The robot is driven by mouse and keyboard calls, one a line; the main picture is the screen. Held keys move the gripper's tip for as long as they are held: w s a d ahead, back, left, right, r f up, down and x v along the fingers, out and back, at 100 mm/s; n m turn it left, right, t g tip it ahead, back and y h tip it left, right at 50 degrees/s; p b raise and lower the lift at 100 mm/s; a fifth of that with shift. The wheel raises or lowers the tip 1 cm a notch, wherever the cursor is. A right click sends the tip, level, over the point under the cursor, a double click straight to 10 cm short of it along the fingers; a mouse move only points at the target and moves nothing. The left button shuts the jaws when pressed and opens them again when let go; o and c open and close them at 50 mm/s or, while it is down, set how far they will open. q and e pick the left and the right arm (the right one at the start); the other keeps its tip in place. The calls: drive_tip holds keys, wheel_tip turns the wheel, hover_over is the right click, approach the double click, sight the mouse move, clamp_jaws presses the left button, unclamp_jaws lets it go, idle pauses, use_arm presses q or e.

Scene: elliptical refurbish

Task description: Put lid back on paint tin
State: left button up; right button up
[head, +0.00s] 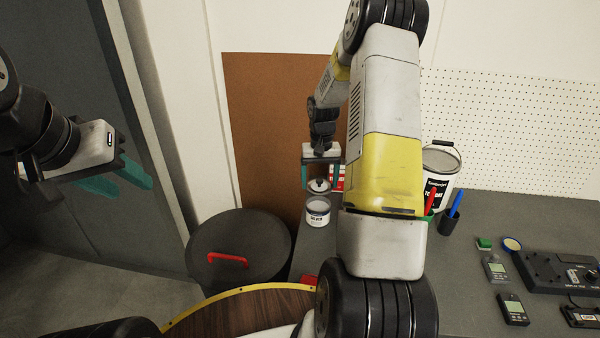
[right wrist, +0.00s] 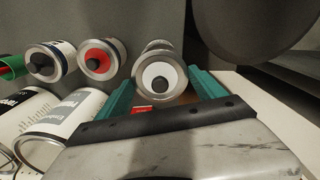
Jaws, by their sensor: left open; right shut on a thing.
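My right gripper (head: 320,184) points down and is shut on a pale round lid with a dark knob (head: 319,187). In the right wrist view the lid (right wrist: 148,90) sits between the teal fingers (right wrist: 160,82). The white paint tin (head: 318,216) stands upright on the bench's left end, directly below the lid in the head view. The lid appears slightly above the tin's rim; the exact gap is unclear. In the right wrist view the tin is mostly hidden behind the lid. My left gripper (head: 135,193) is open and empty at the left, away from the bench.
A white bucket (head: 440,188) stands farther right, partly behind my right arm. A cup with pens (head: 450,222) is beside it. Several small devices (head: 512,308) lie on the bench's right side. A dark round bin (head: 240,235) with a red handle is left of the bench.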

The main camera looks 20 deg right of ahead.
drive_tip(key=shift+f, duration=3.05)
drive_tip(key=shift+f, duration=0.15)
drive_tip(key=o, duration=1.3)
drive_tip(key=shift+s, duration=0.1)
drive_tip(key=shift+r, duration=3.55)
clamp_jaws()
